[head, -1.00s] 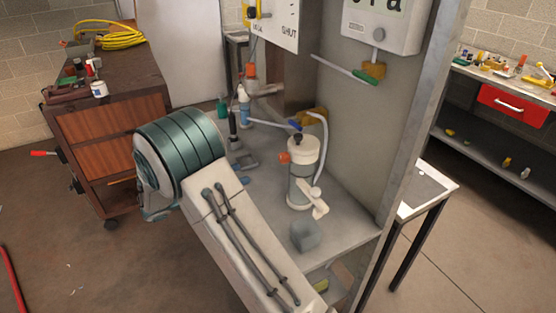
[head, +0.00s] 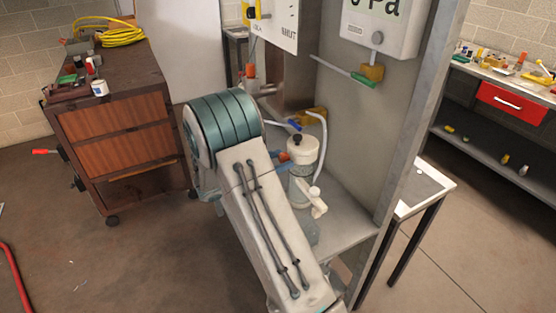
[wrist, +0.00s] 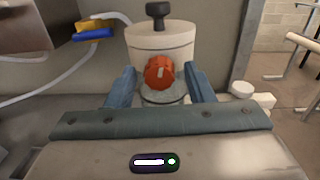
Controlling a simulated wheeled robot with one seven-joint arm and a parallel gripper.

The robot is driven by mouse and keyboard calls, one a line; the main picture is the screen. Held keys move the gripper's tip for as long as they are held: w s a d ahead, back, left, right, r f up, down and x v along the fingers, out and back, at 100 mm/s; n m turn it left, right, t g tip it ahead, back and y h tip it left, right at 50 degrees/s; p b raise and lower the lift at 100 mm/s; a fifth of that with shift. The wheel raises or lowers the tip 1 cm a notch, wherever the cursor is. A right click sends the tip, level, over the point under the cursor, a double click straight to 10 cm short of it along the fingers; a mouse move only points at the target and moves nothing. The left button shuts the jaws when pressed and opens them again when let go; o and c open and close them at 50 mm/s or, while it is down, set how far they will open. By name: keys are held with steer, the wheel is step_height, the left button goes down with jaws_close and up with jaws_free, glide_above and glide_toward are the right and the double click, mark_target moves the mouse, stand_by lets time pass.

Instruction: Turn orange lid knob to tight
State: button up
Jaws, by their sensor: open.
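The orange lid knob (wrist: 160,72) sits on the front of the cream lid (wrist: 160,40) of a canister in the wrist view. A black knob (wrist: 158,12) stands on top of the lid. In the head view the orange knob (head: 283,156) shows on the left side of the canister's lid (head: 304,148), just beyond my arm. My gripper (wrist: 157,76) is open, with one blue finger on each side of the knob in the picture. Gaps show between fingers and knob, and nothing is held. I cannot tell how far the fingertips are from it in depth.
A white hose (head: 322,145) curves beside the canister. A blue-handled valve (wrist: 93,33) is left of it in the wrist view. A white spout or lever (head: 312,198) sticks out low on the canister. The panel wall (head: 365,130) stands close on the right.

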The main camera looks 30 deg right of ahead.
steer(key=c, duration=1)
